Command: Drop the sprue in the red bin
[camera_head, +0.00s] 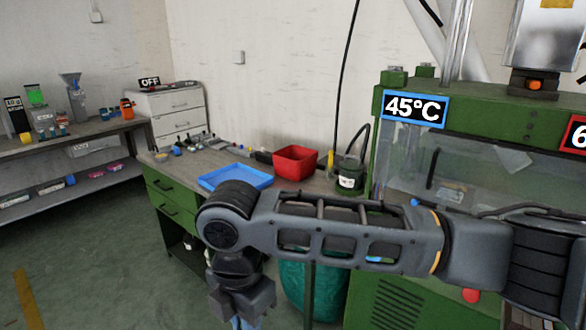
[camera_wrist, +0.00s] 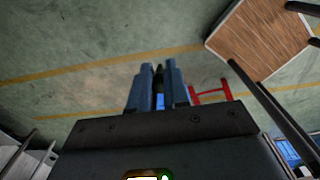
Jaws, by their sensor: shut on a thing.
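The red bin (camera_head: 295,162) stands on the back of the green workbench, right of a blue tray. My gripper (camera_head: 243,322) hangs low in front of the bench, at the bottom edge of the head view, lower than the bin and left of it. In the wrist view my gripper (camera_wrist: 158,68) has its two blue fingers close together over the floor. A thin red branched piece, seemingly the sprue (camera_wrist: 208,92), shows beside the right finger. Its contact with the fingers is hidden.
A blue tray (camera_head: 236,177) and a dark green canister (camera_head: 349,175) stand on either side of the bin. The green machine (camera_head: 400,300) stands at the right. A teal container (camera_head: 325,292) is below the bench. Open floor lies at the left.

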